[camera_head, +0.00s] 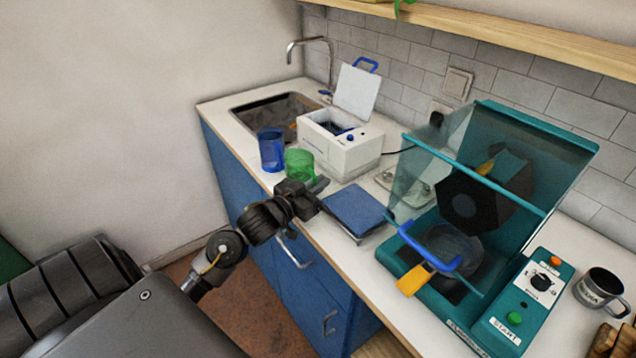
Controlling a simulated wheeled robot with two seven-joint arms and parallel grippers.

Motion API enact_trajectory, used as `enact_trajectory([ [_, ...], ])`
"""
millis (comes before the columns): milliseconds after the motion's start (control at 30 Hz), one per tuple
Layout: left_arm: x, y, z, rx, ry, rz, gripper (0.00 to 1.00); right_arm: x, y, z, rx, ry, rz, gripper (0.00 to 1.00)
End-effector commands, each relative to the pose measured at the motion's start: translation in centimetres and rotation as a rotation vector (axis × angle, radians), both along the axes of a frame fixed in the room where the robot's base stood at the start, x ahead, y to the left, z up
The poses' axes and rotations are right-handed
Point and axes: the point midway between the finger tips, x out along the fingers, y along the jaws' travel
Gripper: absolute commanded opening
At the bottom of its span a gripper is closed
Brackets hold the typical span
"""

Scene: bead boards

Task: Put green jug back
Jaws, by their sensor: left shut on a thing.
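The green jug (299,162) is a translucent green vessel. It stands upright at the counter's front edge, just right of a blue translucent jug (271,149) and in front of a white box machine. My left gripper (312,185) reaches in from the lower left and is shut on the green jug at its lower right side. The fingers partly hide the jug's base, so I cannot tell whether it touches the counter. My right gripper is not in view.
The white machine (343,155) has its lid raised behind the jugs. A sink (262,112) lies at the back left. A dark blue flat pad (355,208) is right of my gripper. A teal machine (530,300) with a clear hood and a grey mug (598,290) stand further right.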

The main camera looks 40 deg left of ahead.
Motion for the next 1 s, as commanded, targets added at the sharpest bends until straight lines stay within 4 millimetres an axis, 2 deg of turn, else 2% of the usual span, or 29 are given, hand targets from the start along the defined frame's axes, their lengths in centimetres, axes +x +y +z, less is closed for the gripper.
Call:
enact_trajectory([
  [267, 0.0, 0.0, -0.1, 0.000, -0.001, 0.000, 0.00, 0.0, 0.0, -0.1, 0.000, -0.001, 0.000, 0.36],
  [300, 0.0, 0.0, -0.2, 0.000, 0.000, 0.000, 0.11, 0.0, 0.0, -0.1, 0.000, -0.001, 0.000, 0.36],
  [467, 0.0, 0.0, -0.1, 0.000, 0.000, 0.000, 0.31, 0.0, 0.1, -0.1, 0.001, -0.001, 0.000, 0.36],
  [767, -0.2, 0.1, 0.0, 0.001, 0.000, 0.001, 0.31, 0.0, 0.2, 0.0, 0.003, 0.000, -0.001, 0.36],
  [867, -1.4, 0.2, -0.1, 0.002, 0.001, 0.001, 0.31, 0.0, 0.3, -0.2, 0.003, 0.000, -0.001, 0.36],
  [1000, -4.3, 0.5, -0.2, 0.001, 0.003, 0.000, 0.31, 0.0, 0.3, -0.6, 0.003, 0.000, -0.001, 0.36],
])
